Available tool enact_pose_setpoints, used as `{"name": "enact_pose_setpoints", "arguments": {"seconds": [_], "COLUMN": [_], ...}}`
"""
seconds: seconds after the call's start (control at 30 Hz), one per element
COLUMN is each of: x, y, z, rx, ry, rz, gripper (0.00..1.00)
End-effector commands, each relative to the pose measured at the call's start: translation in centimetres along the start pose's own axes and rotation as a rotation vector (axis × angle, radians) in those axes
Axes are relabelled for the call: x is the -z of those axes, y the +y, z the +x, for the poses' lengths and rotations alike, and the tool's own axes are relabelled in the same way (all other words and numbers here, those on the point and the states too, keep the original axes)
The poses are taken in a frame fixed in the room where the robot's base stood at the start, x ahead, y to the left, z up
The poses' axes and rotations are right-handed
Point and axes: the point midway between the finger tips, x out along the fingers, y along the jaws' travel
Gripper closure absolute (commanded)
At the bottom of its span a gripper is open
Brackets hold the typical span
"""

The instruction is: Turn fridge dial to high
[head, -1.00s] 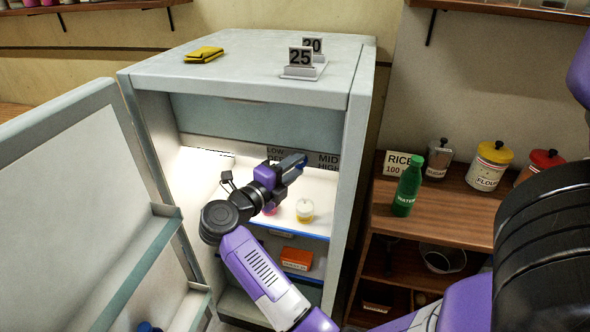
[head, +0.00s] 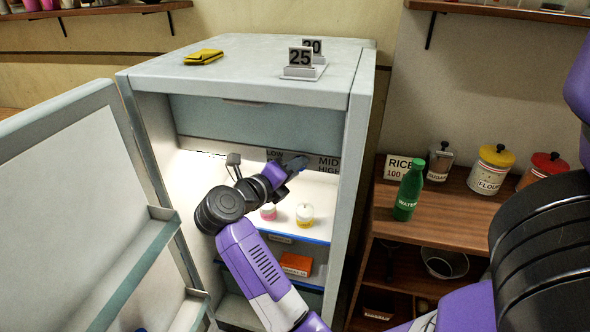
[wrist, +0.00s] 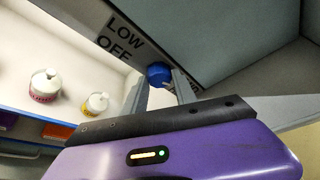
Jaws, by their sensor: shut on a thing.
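The fridge (head: 358,110) stands open in the head view. A label strip inside it (head: 328,163) reads LOW, MID and HIGH; the wrist view shows LOW and OFF on the label (wrist: 122,38). The blue dial (wrist: 159,73) sits on this strip between the two finger tips in the wrist view. My gripper (wrist: 160,84) is shut on the dial, one finger on each side. In the head view my gripper (head: 290,168) reaches into the upper compartment and covers most of the dial. I cannot tell exactly where the dial points.
Two small jars (head: 304,214) (head: 268,211) stand on the fridge shelf below my gripper. The open fridge door (head: 60,200) is at the left. A green bottle (head: 408,192) and canisters stand on the wooden shelf at the right.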

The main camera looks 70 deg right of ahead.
Motion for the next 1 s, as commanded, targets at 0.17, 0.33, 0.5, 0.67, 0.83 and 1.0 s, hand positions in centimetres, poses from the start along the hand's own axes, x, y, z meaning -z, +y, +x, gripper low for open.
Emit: {"name": "enact_pose_setpoints", "arguments": {"seconds": [0.17, 0.33, 0.5, 0.67, 0.83, 1.0], "x": [0.2, 0.2, 0.1, 0.1, 0.0, 0.0], "y": [0.0, 0.0, 0.0, 0.0, 0.2, 0.2], "z": [0.1, 0.2, 0.1, 0.0, -1.2, -4.0], "rx": [0.0, 0.0, 0.0, 0.0, -0.002, -0.002], "ry": [0.005, 0.005, 0.003, 0.002, -0.001, -0.001], "rz": [0.001, 0.0, 0.0, 0.0, 0.0, 0.0], "gripper": [1.0, 0.55, 0.46, 0.46, 0.46, 0.46]}}
